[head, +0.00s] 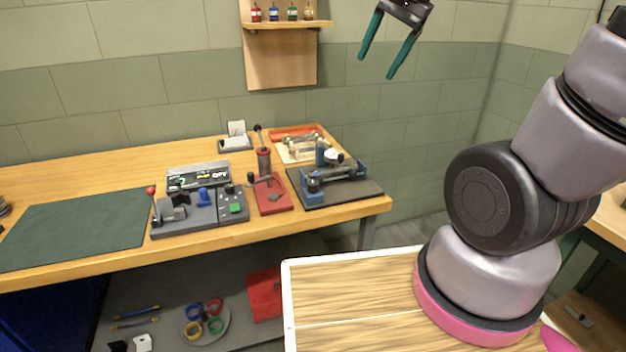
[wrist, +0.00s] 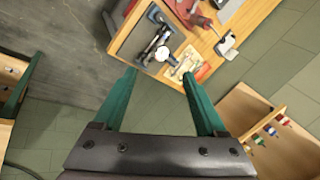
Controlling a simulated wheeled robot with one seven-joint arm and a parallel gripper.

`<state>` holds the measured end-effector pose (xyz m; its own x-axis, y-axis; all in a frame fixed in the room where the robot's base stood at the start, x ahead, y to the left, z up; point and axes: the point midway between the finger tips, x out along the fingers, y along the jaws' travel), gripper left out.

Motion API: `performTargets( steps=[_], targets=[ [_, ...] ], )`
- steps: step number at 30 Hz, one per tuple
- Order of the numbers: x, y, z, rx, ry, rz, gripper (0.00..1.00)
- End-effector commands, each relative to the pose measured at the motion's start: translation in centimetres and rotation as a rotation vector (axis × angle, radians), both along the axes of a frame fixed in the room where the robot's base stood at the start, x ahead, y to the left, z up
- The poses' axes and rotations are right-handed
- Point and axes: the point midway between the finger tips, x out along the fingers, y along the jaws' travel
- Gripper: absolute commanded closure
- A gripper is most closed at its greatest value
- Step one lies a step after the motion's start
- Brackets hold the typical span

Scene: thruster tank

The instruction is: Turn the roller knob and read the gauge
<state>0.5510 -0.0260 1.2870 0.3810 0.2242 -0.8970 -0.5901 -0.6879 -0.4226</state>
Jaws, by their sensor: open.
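A blue and grey roller device (head: 345,172) sits on a dark base plate (head: 345,196) at the right end of the workbench. A round white gauge (head: 333,157) stands at its back; its reading is too small to tell. A dark round knob (head: 313,185) on a blue block is at its front left; I cannot tell whether it is the roller knob. The wrist view also shows the device (wrist: 152,42) and the white gauge (wrist: 162,53), seen from above. My gripper (head: 376,66) has green fingers, is open and empty, and hangs high above and beyond the device, apart from it.
The workbench (head: 95,185) also holds a red lever pump (head: 272,196), a grey control station (head: 199,210), a green mat (head: 75,230) and an orange tray (head: 296,134). A wall shelf (head: 287,26) with small bottles is left of my gripper. The air around the gripper is clear.

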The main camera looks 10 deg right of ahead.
Motion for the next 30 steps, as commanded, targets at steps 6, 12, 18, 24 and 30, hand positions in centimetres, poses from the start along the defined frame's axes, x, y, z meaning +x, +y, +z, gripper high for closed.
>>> performTargets(
  steps=[6, 12, 18, 24, 30],
  targets=[
    [5.5, 4.0, -6.4, 0.052, 0.227, -0.246, 0.26],
    [8.9, 7.9, -13.7, 0.024, 0.381, -0.495, 0.26],
    [10.5, 10.8, -20.2, -0.032, 0.452, -0.7, 0.26],
    [10.9, 11.7, -23.0, -0.058, 0.466, -0.792, 0.26],
    [10.8, 11.8, -25.2, -0.063, 0.47, -0.801, 0.26]
  ],
)
